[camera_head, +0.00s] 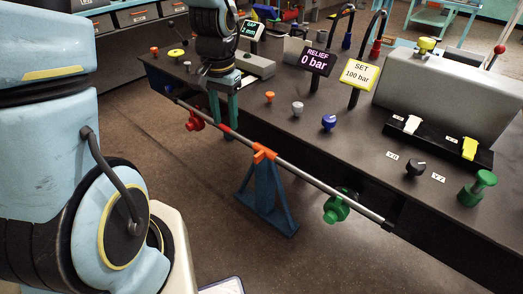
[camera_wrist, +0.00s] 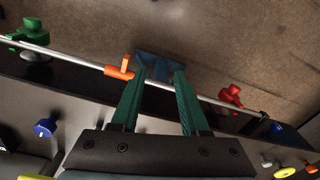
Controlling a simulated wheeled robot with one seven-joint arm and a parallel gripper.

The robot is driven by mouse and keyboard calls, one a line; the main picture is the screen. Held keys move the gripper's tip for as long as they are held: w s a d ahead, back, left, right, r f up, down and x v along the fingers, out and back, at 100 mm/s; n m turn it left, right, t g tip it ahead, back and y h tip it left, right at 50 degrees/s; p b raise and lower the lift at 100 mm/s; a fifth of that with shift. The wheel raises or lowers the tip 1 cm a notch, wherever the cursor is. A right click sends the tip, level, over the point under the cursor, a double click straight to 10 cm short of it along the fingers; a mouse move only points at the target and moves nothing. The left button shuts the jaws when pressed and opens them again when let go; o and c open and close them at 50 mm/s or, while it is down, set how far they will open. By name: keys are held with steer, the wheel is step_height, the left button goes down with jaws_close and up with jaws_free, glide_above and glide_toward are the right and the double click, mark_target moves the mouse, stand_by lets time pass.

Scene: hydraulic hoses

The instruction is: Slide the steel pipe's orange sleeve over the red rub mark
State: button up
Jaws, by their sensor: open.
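The steel pipe (camera_head: 318,182) runs along the front of the dark bench, and it also shows in the wrist view (camera_wrist: 75,58). The orange sleeve (camera_head: 264,154), with an upright tab, sits around the pipe near its middle; in the wrist view the sleeve (camera_wrist: 119,71) is just left of my left finger. A red mark (camera_head: 226,130) shows on the pipe, up-left of the sleeve, close to my fingertips. My gripper (camera_head: 223,118) is open, its two green fingers (camera_wrist: 160,76) apart at the pipe, with bare pipe showing between them. The mark is not clear in the wrist view.
A blue stand (camera_head: 265,194) is below the sleeve. A red valve (camera_head: 195,121) and a green valve (camera_head: 337,206) sit by the pipe. Knobs, the RELIEF display (camera_head: 318,61) and SET display (camera_head: 360,75) stand on the bench. Open floor lies in front.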

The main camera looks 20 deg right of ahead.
mark_target(257, 155)
steer(key=s+d+f+m, duration=0.1)
steer(key=s+d+m, duration=0.2)
steer(key=d, duration=0.4)
steer(key=f, duration=0.5)
steer(key=f+p, duration=0.1)
steer(key=f, duration=0.4)
steer(key=shift+w+d+f+p, duration=0.1)
steer(key=shift+w+f+p, duration=0.1)
steer(key=shift+f+p, duration=0.15)
jaws_close()
stand_by(0.6)
